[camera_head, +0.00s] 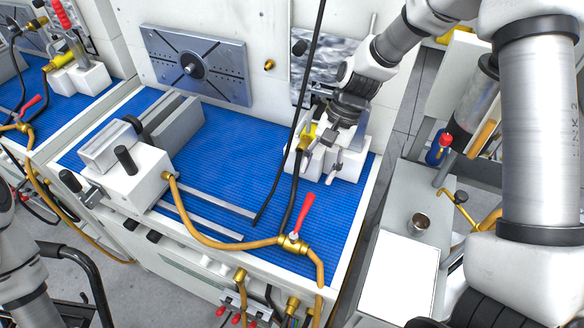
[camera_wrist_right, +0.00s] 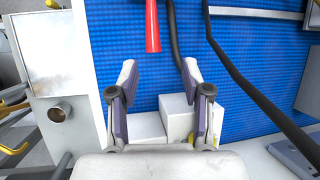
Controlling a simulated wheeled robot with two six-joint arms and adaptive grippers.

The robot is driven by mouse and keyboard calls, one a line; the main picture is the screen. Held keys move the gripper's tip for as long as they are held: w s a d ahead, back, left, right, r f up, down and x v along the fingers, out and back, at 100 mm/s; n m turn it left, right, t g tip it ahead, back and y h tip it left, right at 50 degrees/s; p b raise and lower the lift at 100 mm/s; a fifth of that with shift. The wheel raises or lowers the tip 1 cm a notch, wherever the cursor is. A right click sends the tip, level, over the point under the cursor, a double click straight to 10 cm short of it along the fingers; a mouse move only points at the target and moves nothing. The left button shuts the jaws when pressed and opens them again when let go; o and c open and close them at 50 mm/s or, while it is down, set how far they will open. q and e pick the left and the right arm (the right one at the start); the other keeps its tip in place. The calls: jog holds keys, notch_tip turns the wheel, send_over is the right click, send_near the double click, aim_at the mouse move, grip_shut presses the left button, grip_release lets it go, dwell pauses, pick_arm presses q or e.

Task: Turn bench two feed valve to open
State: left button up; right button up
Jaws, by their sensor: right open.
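The nearer bench has a valve with a red lever (camera_head: 305,211) on a brass body (camera_head: 292,243), on a tan hose at the front right of the blue mat. The lever is tilted up and away from the body. In the right wrist view the red lever (camera_wrist_right: 152,24) shows at the top, beyond the fingertips, its body out of frame. My right gripper (camera_head: 322,160) is open and empty above the white block at the mat's back right; its spread fingers (camera_wrist_right: 158,74) are apart from the lever. My left gripper is out of view.
Black cables (camera_head: 291,112) hang near the right gripper and cross the mat. A white vise-like fixture (camera_head: 137,178) stands left. A second bench at far left has another red-lever valve (camera_head: 31,104). A side table with a metal cup (camera_head: 419,222) is right.

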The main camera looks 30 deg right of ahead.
aim_at(309, 201)
jog(key=s+f, duration=0.1)
jog(key=s+a+f, duration=0.1)
jog(key=s+a, duration=0.1)
jog(key=shift+s+f, duration=0.25)
jog(key=shift+f, duration=0.15)
jog(key=f, duration=0.2)
jog(key=w+a+f, duration=0.1)
jog(key=shift+a+f, duration=0.1)
jog(key=shift+f, duration=0.15)
jog(key=shift+w, duration=0.15)
jog(key=shift+s+r, duration=0.2)
jog(key=shift+s, duration=0.15)
jog(key=shift+c, duration=1.4)
jog(key=shift+s, duration=0.1)
jog(key=c, duration=0.5)
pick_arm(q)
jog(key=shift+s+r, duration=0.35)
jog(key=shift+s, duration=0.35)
pick_arm(e)
grip_shut()
